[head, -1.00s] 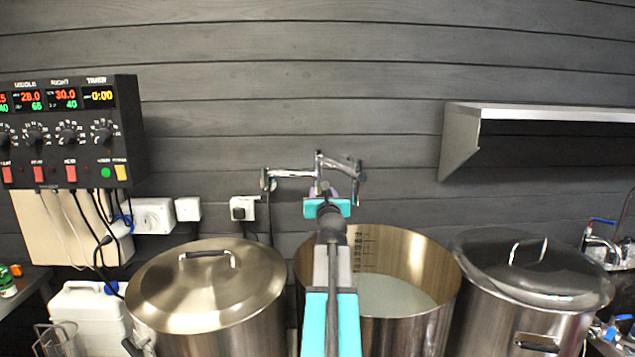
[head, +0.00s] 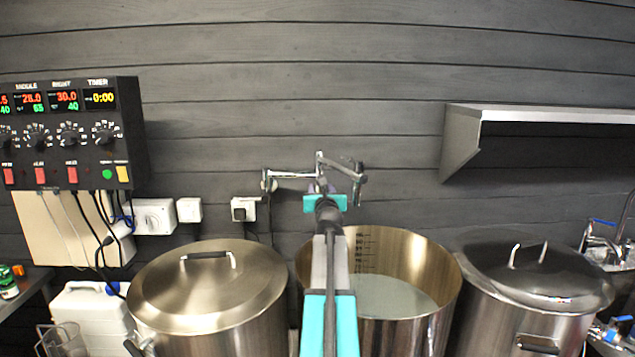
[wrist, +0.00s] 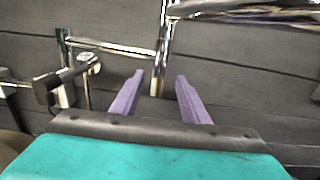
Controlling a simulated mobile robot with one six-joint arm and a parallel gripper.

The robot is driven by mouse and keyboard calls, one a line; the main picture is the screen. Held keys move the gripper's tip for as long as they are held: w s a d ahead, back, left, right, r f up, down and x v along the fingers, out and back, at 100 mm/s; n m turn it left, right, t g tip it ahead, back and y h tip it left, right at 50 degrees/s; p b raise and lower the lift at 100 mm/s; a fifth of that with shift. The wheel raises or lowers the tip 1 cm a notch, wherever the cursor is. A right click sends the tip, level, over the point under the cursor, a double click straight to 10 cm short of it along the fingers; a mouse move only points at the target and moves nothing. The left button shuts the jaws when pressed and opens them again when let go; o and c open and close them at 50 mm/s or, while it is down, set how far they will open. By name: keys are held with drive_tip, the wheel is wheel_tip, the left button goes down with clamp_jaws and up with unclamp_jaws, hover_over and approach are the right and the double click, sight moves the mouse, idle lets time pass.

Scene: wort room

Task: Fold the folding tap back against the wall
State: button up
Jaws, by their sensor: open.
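The folding tap (head: 292,174) is a chrome jointed pipe on the dark plank wall, above and behind the open middle pot. Its first arm runs right from the wall mount to an upright joint, and a further section (head: 345,169) reaches right to a downturned end. In the wrist view the chrome upright of the tap (wrist: 161,60) stands just beyond and between the two purple fingers. My gripper (wrist: 153,97) is open, with nothing held between its fingers. In the head view my arm hides part of the tap's middle, and contact cannot be made out.
The open steel pot (head: 445,262) holds pale liquid below the tap. Lidded pots stand left (head: 160,285) and right (head: 480,262). A control box (head: 130,150) hangs left and a metal shelf (head: 462,145) right. The wall above the tap is clear.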

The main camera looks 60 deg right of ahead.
drive_tip(key=p+x, duration=0.1)
drive_tip(key=x, duration=0.7)
drive_tip(key=shift+w+d, duration=0.25)
idle(0.4)
clamp_jaws()
